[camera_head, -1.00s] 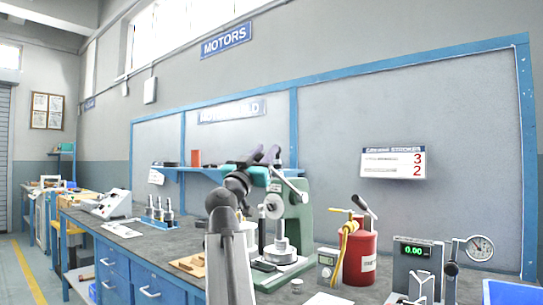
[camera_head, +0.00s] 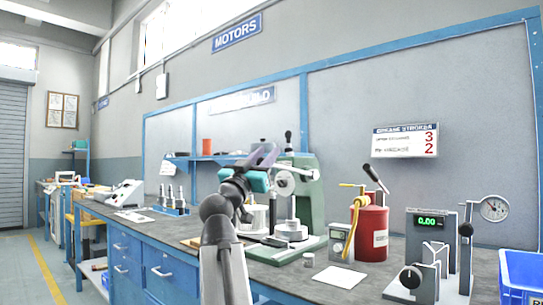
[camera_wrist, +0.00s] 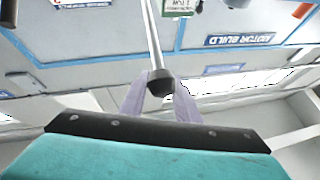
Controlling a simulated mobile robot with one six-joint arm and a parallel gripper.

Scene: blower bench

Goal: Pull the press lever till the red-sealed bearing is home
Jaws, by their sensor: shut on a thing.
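The green press (camera_head: 308,195) stands on the bench, partly behind my arm. Its round pale hub (camera_head: 285,183) faces me, and a silver stack (camera_head: 291,230) sits at the press base under the ram. I cannot make out a red seal or tell whether the bearing is seated. My gripper (camera_head: 264,156) is up at the left of the press head. In the wrist view, its purple fingers are shut on the black knob (camera_wrist: 160,83) of the press lever. The lever's silver rod (camera_wrist: 152,35) runs away from the knob, up the picture.
A gauge stand (camera_head: 420,250) and a blue bin (camera_head: 525,272) are further right. A white card (camera_head: 340,277) lies in front. Several spindles (camera_head: 172,197) stand at the left.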

